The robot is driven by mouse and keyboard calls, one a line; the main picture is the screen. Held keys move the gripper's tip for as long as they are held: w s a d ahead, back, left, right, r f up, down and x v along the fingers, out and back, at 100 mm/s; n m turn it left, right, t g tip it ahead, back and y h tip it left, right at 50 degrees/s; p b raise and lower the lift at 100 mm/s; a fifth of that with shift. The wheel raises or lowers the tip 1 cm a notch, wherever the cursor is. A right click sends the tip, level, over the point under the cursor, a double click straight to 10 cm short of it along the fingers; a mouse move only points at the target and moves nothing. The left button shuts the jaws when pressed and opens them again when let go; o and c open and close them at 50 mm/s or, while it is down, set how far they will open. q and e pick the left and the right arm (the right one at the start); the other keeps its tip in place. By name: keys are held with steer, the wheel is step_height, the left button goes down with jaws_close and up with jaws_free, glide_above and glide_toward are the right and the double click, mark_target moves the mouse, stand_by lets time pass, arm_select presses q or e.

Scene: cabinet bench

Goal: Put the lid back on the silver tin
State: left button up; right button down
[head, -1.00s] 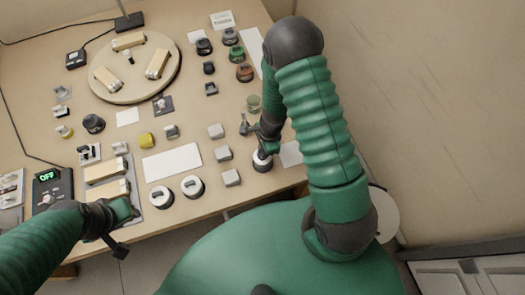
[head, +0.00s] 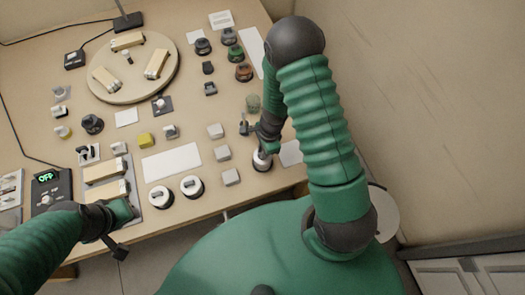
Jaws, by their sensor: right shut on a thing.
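My right gripper (head: 263,147) is at the table's right front, shut on a small round white-topped thing (head: 262,160) that looks like a lid or lidded tin. The fingers hide part of it, and a paler, brownish band shows below its top. I cannot tell whether it touches the table, or pick out the silver tin for sure.
Several grey-white blocks (head: 231,177) stand left of my right gripper. A greenish clear jar (head: 253,103) stands behind it. A white plate (head: 171,162) lies mid-table, and a round turntable (head: 132,88) with wooden blocks is at the back. Dark, green and orange-topped pots (head: 244,73) are back right.

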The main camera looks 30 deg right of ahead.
steer(key=c, duration=1.3)
jaws_free()
steer(key=shift+c, duration=0.2)
steer(key=o, duration=0.5)
steer(key=shift+r+p, duration=3.3)
steer(key=shift+r, duration=0.2)
steer(key=shift+c, duration=0.4)
